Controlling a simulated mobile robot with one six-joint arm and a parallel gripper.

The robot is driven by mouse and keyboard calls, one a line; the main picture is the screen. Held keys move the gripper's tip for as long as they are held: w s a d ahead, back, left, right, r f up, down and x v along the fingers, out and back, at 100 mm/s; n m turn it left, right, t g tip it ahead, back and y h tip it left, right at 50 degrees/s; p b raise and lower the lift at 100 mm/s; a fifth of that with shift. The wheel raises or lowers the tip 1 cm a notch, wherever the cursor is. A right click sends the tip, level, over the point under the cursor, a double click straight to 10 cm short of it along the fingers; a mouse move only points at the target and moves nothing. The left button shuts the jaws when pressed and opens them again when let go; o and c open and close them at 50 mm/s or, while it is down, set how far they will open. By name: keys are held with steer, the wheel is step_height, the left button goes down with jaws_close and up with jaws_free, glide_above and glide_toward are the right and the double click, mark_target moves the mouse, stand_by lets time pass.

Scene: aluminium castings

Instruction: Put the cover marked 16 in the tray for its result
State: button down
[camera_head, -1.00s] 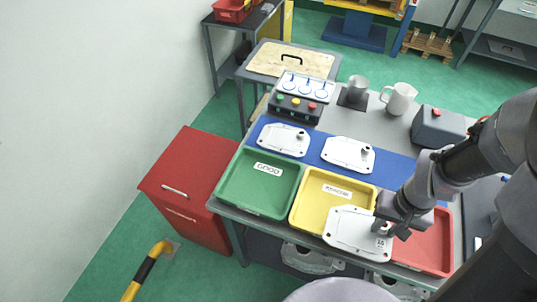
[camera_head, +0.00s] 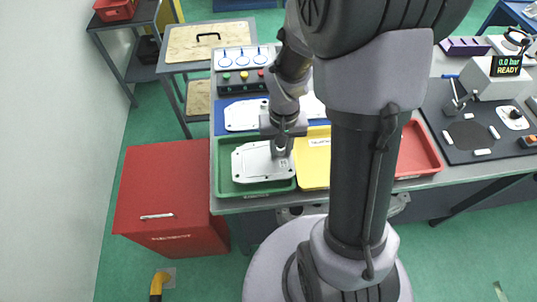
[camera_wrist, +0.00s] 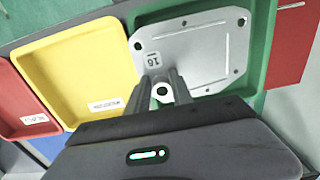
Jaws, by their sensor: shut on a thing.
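The cover marked 16 (camera_head: 258,164) is a flat pale grey plate. Its mark shows in the wrist view, where the cover (camera_wrist: 205,48) lies over the green tray (camera_wrist: 262,50). My gripper (camera_head: 281,148) is shut on the cover's small boss; its fingers (camera_wrist: 161,92) also show in the wrist view. In the head view the cover is within the outline of the green tray (camera_head: 226,185), roughly level. I cannot tell if it touches the tray floor. The yellow tray (camera_head: 313,165) is beside it, and the red tray (camera_head: 418,150) is partly behind my arm.
Another cover (camera_head: 243,115) lies on the blue strip behind the green tray; one more is mostly hidden by my arm. A button box (camera_head: 240,80) stands behind. A red cabinet (camera_head: 165,190) stands left of the table. A display unit (camera_head: 492,80) reads 0.0 bar READY.

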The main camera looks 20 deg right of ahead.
mark_target(270, 154)
steer(key=shift+w+a+f, duration=0.2)
steer(key=shift+w+a, duration=0.7)
steer(key=shift+a, duration=0.05)
steer(key=shift+w+a+f, duration=0.1)
steer(key=shift+a+f, duration=0.05)
steer(key=shift+f+b, duration=1.25)
steer(key=shift+f, duration=0.45)
steer(key=c, duration=1.1)
jaws_free()
